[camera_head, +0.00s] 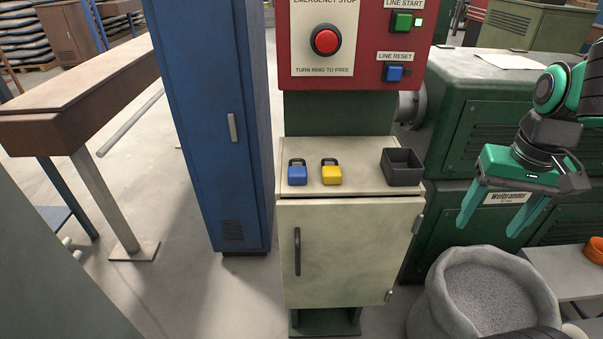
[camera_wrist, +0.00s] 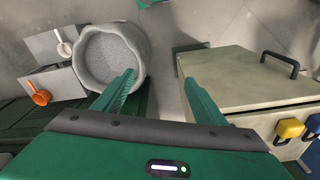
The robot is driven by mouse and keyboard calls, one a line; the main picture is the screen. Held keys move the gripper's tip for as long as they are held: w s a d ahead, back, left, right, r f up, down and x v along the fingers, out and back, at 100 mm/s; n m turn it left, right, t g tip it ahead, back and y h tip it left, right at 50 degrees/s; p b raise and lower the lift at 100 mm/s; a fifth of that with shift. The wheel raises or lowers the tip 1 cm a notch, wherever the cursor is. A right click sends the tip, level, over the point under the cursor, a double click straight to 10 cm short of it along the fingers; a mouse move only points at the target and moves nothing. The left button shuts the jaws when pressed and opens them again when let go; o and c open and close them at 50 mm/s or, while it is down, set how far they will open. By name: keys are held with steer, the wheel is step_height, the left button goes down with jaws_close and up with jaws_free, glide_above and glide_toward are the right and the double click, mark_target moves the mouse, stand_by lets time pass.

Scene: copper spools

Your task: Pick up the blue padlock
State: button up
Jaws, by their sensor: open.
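The blue padlock (camera_head: 297,174) lies on the left part of the cream cabinet's top (camera_head: 362,178), its dark shackle toward the back. A yellow padlock (camera_head: 331,174) lies just to its right. My gripper (camera_head: 487,225) hangs at the right, in front of the green machine and well apart from both padlocks. Its two green fingers are spread with nothing between them. In the wrist view my gripper (camera_wrist: 163,82) is also open and empty. There the blue padlock (camera_wrist: 314,125) is cut by the right edge, beside the yellow padlock (camera_wrist: 290,129).
A dark open box (camera_head: 402,167) stands on the cabinet top's right end. The red panel (camera_head: 352,78) with buttons rises behind. A sack of grey granules (camera_head: 485,290) stands below my gripper. A tall blue locker (camera_head: 207,120) stands left. An orange scoop (camera_wrist: 40,97) lies near the sack.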

steer(key=w+a+r+n, duration=0.2)
steer(key=w+a, duration=0.3)
steer(key=w, duration=0.1)
steer(key=n+t+y, duration=0.2)
steer(key=n+t, duration=0.1)
steer(key=n, duration=0.3)
glide_toward(299, 167)
steer(key=x, duration=0.3)
steer(key=shift+w+a+f, duration=0.1)
steer(key=shift+a+f, duration=0.15)
steer(key=shift+a, duration=0.1)
steer(key=shift+w+d+x, duration=0.1)
steer(key=shift+x, duration=1.35)
steer(key=shift+w+d+x, duration=0.1)
steer(key=shift+x, duration=1.35)
steer(key=c, duration=1.4)
